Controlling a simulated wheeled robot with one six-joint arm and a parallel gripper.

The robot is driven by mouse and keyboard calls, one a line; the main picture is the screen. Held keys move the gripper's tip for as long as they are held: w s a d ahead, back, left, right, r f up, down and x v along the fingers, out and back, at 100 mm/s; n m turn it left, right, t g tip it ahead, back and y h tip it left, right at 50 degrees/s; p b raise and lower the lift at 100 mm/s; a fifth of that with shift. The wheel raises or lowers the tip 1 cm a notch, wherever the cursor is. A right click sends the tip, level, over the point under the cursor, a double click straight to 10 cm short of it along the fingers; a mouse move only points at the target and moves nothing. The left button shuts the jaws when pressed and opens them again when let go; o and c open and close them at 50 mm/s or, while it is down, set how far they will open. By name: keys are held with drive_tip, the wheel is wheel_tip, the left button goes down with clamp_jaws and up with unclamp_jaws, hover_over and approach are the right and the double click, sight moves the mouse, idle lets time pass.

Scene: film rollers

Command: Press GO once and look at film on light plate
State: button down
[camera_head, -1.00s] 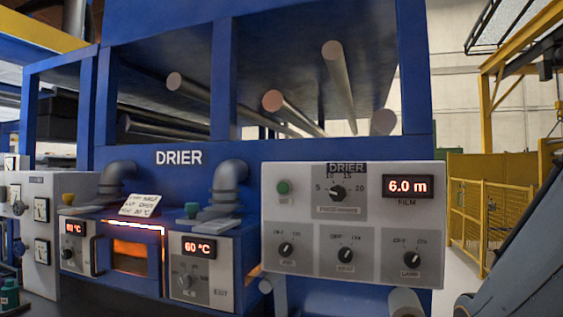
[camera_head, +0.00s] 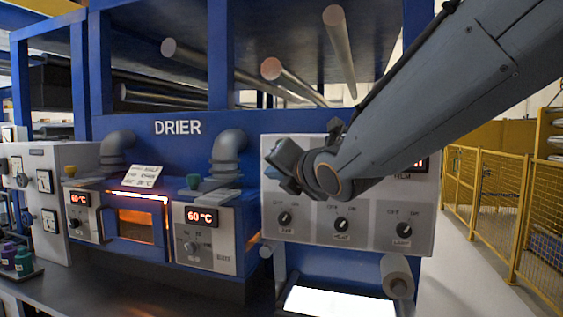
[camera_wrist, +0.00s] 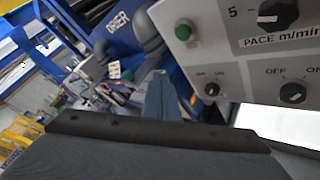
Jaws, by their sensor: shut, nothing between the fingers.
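The drier's grey control panel (camera_head: 370,233) is at the centre right in the head view. My gripper (camera_head: 283,165) is in front of its upper left part and hides the green button there; its fingers are closed and empty. In the wrist view the green button (camera_wrist: 185,30) shows on the panel, right of and above my fingers (camera_wrist: 155,97), apart from them in the picture. Its lettering is unreadable. The light plate (camera_head: 340,303) glows white below the panel; no film shows clearly on it. A pale roller (camera_head: 397,277) sits at its right.
The knobs (camera_head: 285,219) line the panel's lower row. My arm covers most of the film display. The drier oven (camera_head: 138,227) glows orange at left, beside a 60 °C readout (camera_head: 201,216). A yellow mesh fence (camera_head: 490,200) stands at right.

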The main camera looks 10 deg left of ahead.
drive_tip(key=shift+s+a+r+n+y, duration=0.25)
drive_tip(key=shift+a+r+n+y, duration=0.15)
drive_tip(key=shift+a+r+n, duration=0.3)
drive_tip(key=shift+d, duration=0.1)
drive_tip(key=w+p, duration=0.3)
drive_tip(key=w, duration=0.5)
drive_tip(key=shift+w+d+p, duration=0.35)
drive_tip(key=shift+w+p, duration=0.05)
drive_tip(key=shift+w, duration=0.15)
idle(1.4)
drive_tip(key=shift+w+b, duration=0.3)
drive_tip(key=shift+b, duration=0.05)
